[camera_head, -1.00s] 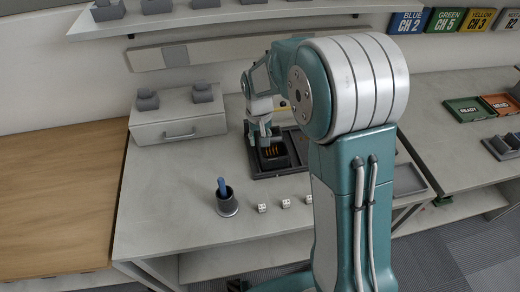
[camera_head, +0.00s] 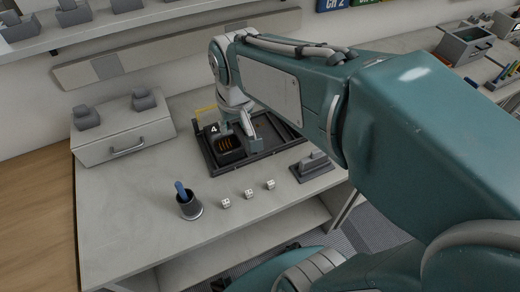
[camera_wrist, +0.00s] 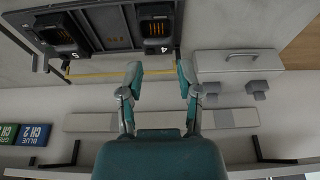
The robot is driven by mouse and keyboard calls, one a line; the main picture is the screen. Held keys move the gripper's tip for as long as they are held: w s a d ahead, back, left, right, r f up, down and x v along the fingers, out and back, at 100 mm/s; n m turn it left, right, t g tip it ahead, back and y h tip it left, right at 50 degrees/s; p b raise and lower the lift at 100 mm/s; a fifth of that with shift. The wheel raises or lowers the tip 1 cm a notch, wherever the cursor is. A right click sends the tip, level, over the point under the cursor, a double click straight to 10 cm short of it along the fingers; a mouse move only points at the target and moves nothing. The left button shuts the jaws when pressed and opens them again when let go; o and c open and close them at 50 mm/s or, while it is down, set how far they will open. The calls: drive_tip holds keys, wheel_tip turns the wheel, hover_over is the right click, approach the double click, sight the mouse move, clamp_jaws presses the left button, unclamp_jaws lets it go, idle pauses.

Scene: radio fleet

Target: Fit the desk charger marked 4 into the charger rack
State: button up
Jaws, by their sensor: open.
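The desk charger marked 4 (camera_head: 230,147) is a dark block with orange contacts, standing at the left end of the charger rack (camera_head: 272,128), a dark framed tray. In the wrist view this charger (camera_wrist: 158,27) lies flat at the right end of the rack (camera_wrist: 112,30); whether it is fully seated I cannot tell. My gripper (camera_head: 240,138) is just above and behind the charger, its fingers apart. In the wrist view my gripper (camera_wrist: 160,75) is open and empty, its fingertips short of the charger's labelled edge.
A second charger (camera_wrist: 60,35) shows at the rack's other end in the wrist view. A yellow bar (camera_wrist: 120,72) runs along the rack's back. A cup (camera_head: 189,206), several small dice (camera_head: 249,194) and a grey block (camera_head: 313,165) stand in front. A drawer box (camera_head: 124,138) is left.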

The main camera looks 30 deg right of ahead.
drive_tip(key=s+d+r+t, duration=0.1)
drive_tip(key=s+t, duration=0.1)
drive_tip(key=s, duration=0.9)
drive_tip(key=shift+d, duration=0.15)
